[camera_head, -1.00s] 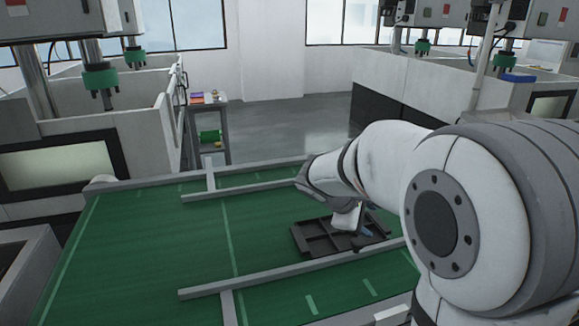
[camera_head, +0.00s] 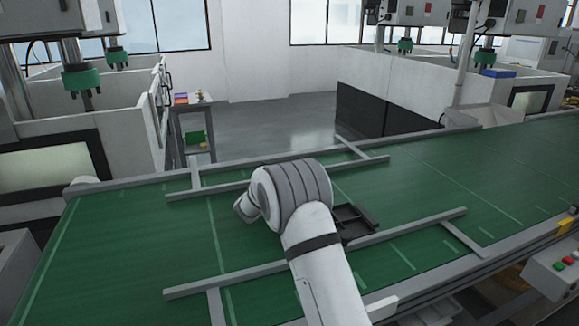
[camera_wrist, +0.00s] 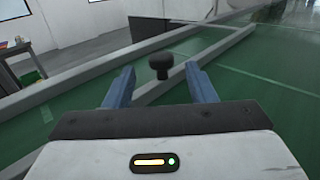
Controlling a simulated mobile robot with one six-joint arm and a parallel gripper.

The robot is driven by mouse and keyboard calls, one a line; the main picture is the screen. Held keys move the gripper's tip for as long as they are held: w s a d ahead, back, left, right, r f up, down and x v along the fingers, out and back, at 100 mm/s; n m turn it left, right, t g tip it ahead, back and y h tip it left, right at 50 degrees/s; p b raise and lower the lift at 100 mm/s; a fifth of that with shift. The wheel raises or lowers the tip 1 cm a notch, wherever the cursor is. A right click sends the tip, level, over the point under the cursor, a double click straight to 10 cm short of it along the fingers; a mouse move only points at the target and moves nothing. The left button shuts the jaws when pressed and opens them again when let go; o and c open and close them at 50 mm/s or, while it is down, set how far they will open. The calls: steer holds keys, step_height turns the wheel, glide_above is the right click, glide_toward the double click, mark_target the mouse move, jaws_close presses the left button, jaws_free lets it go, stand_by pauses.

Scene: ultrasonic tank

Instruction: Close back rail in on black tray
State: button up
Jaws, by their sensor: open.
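The back rail (camera_head: 208,190) is a grey bar on the far side of the green belt, partly hidden by my arm in the head view. The black tray (camera_head: 354,220) lies on the belt between the back rail and the front rail, its left part hidden by my arm. In the wrist view, the rail (camera_wrist: 222,49) runs diagonally behind my gripper (camera_wrist: 159,72). My gripper is open, its two blue fingers apart. A black knob (camera_wrist: 160,64) shows between the fingertips; I cannot tell whether they touch it. The fingers are hidden in the head view.
The front rail (camera_head: 400,229) crosses the near side of the belt (camera_head: 120,250). A button box (camera_head: 560,264) sits at the right edge. A small side table (camera_head: 192,105) and white machine enclosures stand beyond the belt. The belt's left part is clear.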

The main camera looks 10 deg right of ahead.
steer(key=p+x, duration=0.1)
steer(key=x, duration=0.5)
steer(key=shift+d, duration=0.1)
jaws_close()
stand_by(0.4)
